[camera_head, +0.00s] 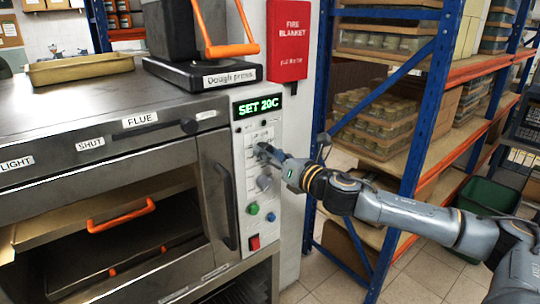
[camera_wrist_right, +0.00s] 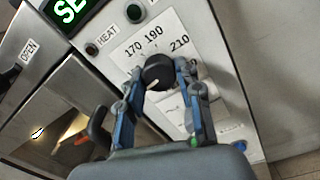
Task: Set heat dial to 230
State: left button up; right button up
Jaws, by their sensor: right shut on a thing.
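The heat dial (camera_wrist_right: 158,70) is a round black knob on the oven's white control panel (camera_head: 245,165). A short white mark on it points down and to the left in the right wrist view. The scale plate (camera_wrist_right: 143,35) above it shows 170, 190 and 210; other numbers are hidden. My right gripper (camera_wrist_right: 160,75) is shut on the dial, one finger on each side. In the head view my right gripper (camera_head: 264,152) covers the dial. The green display (camera_head: 257,105) reads SET 20 and a last character like C or 0. My left gripper is not in view.
Below the dial on the panel are a grey knob (camera_head: 264,183), a green button (camera_head: 253,208), a blue button (camera_head: 271,217) and a red switch (camera_head: 254,242). The oven door handle (camera_head: 225,205) stands to the left. A blue-framed jar rack (camera_head: 420,130) stands to the right.

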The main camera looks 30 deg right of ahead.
jog(key=n+p, duration=0.4)
jog(key=n, duration=0.8)
jog(key=n+p, duration=0.4)
jog(key=n, duration=0.7)
jog(key=n+h+p, duration=0.1)
jog(key=n+p, duration=0.3)
jog(key=n, duration=0.8)
jog(key=shift+r+n+p, duration=0.3)
jog(key=shift+r+p, duration=0.05)
jog(key=m+p, duration=0.1)
jog(key=m, duration=0.3)
jog(key=m+p, duration=0.1)
jog(key=m, duration=0.4)
jog(key=shift+f+g, duration=0.2)
jog(key=shift+g, duration=0.1)
